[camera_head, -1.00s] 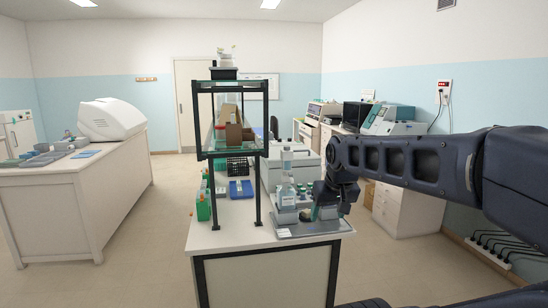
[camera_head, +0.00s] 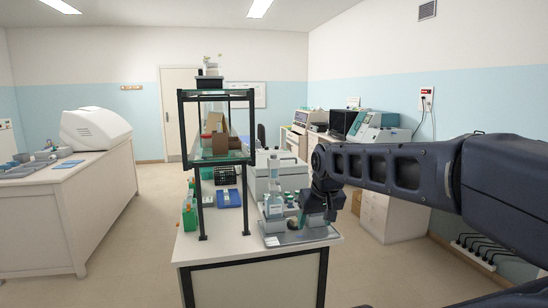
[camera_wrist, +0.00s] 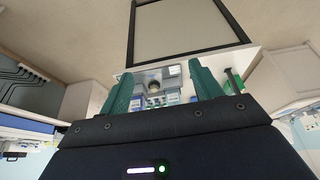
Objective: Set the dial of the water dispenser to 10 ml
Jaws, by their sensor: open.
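The bottles on the grey tray (camera_head: 300,238) at the near right corner of the bench include a clear one with a pale label (camera_head: 276,204), which may be the water dispenser. Its dial is too small to make out. My gripper (camera_head: 312,208) is just right of this bottle, above the tray, its fingers partly lost against dark parts in the head view. In the wrist view my gripper (camera_wrist: 161,72) shows two green fingers spread apart with nothing between them. The tray (camera_wrist: 150,78), a round dark-topped item (camera_wrist: 154,87) and blue-labelled bottles (camera_wrist: 170,98) show beyond the fingers.
A black-framed shelf (camera_head: 203,165) rises from the bench left of the tray. A blue tray (camera_head: 229,198) and green items (camera_head: 190,215) stand near it. A white box-shaped device (camera_head: 277,175) is behind the bottles. Floor is free left of the bench.

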